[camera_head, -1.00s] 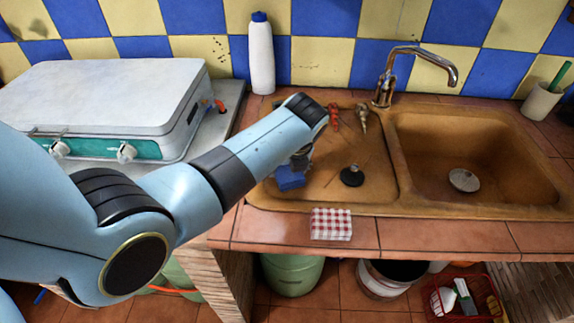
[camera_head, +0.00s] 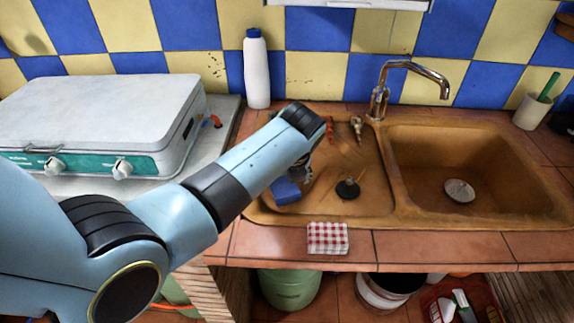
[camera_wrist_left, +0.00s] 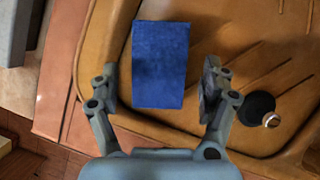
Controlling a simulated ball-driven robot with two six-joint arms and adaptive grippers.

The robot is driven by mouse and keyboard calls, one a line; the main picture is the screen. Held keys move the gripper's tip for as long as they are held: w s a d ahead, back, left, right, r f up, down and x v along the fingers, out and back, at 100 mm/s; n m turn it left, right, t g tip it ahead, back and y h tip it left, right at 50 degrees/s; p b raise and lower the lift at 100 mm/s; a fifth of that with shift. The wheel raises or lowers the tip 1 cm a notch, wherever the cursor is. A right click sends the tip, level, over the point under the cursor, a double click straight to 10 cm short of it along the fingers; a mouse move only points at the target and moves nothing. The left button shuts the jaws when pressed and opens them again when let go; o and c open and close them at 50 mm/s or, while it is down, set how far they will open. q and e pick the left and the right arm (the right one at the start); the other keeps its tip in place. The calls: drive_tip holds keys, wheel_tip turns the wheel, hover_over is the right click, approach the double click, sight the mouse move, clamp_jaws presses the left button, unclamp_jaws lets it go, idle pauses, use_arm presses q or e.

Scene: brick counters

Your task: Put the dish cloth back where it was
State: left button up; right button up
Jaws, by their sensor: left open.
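A folded red-and-white checked cloth (camera_head: 327,238) lies at the front edge of the tiled counter, in front of the sink. A flat blue piece (camera_head: 286,190), cloth- or sponge-like, lies on the left drainboard of the sink. In the left wrist view the blue piece (camera_wrist_left: 160,65) lies between and beyond the spread fingers of my left gripper (camera_wrist_left: 160,85), with a gap on each side. In the head view my left gripper (camera_head: 303,168) is mostly hidden behind its own arm, just above the blue piece. My right gripper is not in view.
A black drain plug (camera_head: 347,189) lies right of the blue piece. The sink basin (camera_head: 470,160) is to the right, with the faucet (camera_head: 380,100) behind. A white bottle (camera_head: 256,75) and a stove (camera_head: 95,120) stand behind and left. The front counter strip right of the checked cloth is clear.

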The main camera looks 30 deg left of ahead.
use_arm(q)
drive_tip(key=v, duration=1)
drive_tip(key=shift+p, duration=0.4)
drive_tip(key=shift+r, duration=0.1)
